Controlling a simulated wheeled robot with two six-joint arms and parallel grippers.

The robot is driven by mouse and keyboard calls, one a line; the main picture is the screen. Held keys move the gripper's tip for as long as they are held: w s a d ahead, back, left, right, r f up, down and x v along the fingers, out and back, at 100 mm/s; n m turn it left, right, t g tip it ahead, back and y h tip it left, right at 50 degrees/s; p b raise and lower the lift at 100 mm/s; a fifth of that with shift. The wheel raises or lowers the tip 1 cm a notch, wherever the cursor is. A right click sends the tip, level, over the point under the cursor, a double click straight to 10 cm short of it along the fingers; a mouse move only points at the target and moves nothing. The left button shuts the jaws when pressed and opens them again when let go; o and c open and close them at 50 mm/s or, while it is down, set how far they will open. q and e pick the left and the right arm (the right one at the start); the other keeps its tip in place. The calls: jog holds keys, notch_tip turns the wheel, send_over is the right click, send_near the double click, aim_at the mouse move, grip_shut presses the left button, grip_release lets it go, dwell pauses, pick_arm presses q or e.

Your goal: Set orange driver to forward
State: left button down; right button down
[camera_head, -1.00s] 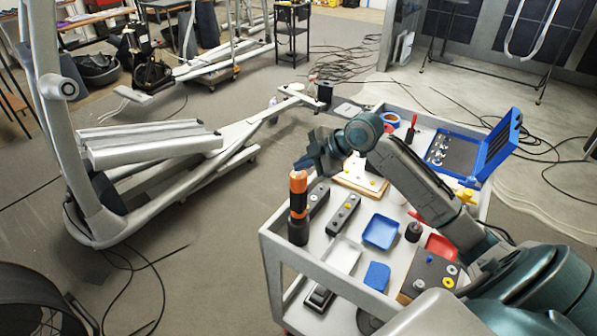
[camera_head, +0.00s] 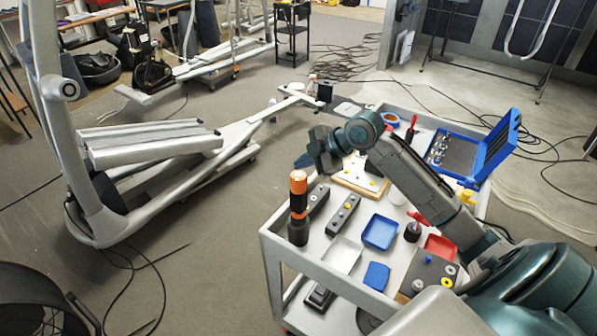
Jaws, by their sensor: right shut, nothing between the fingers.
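The orange driver (camera_head: 298,190) stands upright at the left edge of the grey cart. It has an orange and black body and a wide black base. My right gripper (camera_head: 303,161) is just above and slightly to the right of the driver's top, pointing left, with its dark blue fingertips together and empty. A small gap shows between the fingertips and the driver's top. The direction setting on the driver is too small to make out. My left gripper is not in the picture.
The cart's top (camera_head: 268,240) holds blue trays (camera_head: 380,232), a red tray (camera_head: 441,247), dark blocks, and an open blue toolbox (camera_head: 497,150) at the back right. An elliptical machine (camera_head: 150,147) stands left of the cart, with open floor between.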

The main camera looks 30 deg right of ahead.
jog(key=shift+r+p, duration=2.45)
jog(key=shift+r, duration=0.55)
